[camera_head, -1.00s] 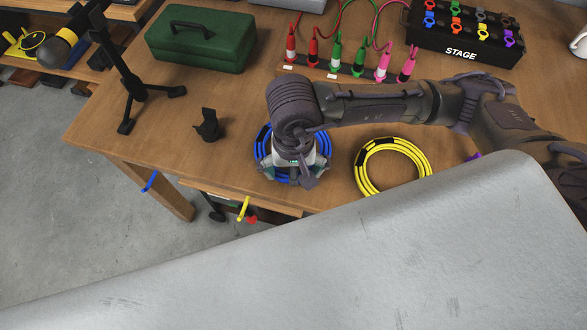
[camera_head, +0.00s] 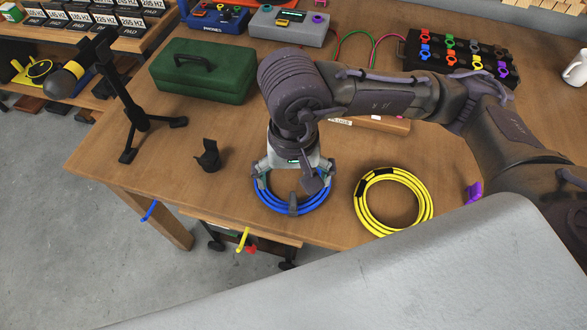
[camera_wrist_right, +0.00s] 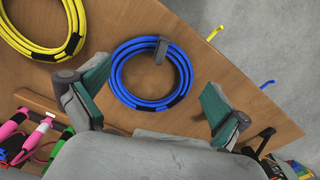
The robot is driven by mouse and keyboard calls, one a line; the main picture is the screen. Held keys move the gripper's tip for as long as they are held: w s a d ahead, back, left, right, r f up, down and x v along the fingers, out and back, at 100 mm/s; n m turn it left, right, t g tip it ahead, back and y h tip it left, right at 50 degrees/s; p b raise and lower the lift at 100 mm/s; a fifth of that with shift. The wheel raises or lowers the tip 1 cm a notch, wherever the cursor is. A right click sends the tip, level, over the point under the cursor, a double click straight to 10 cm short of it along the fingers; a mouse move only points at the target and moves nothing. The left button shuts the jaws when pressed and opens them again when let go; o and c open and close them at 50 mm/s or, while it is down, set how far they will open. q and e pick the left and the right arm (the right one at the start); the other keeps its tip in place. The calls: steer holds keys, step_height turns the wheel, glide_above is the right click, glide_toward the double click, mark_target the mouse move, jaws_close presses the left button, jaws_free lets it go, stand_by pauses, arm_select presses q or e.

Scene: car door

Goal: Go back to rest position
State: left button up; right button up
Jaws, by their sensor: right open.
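My right gripper (camera_head: 293,170) is open and empty just above a coiled blue cable (camera_head: 268,205). In the right wrist view, the open fingers of my right gripper (camera_wrist_right: 155,100) show on either side below the coil. The whole blue coil (camera_wrist_right: 122,62) lies flat on the wooden table (camera_head: 340,232), with a dark tab on its rim. The fingers look clear of the coil. My right arm reaches in from the right side of the head view. My left gripper is not in view.
A yellow cable coil (camera_head: 428,205) lies right of the blue one. A black holder (camera_head: 208,156) and a dark stand (camera_head: 135,115) are to the left. A green toolbox (camera_head: 200,72) and a black stage box (camera_head: 455,58) stand behind. The table's front edge is close.

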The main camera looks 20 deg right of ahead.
steer(key=shift+r, duration=1.2)
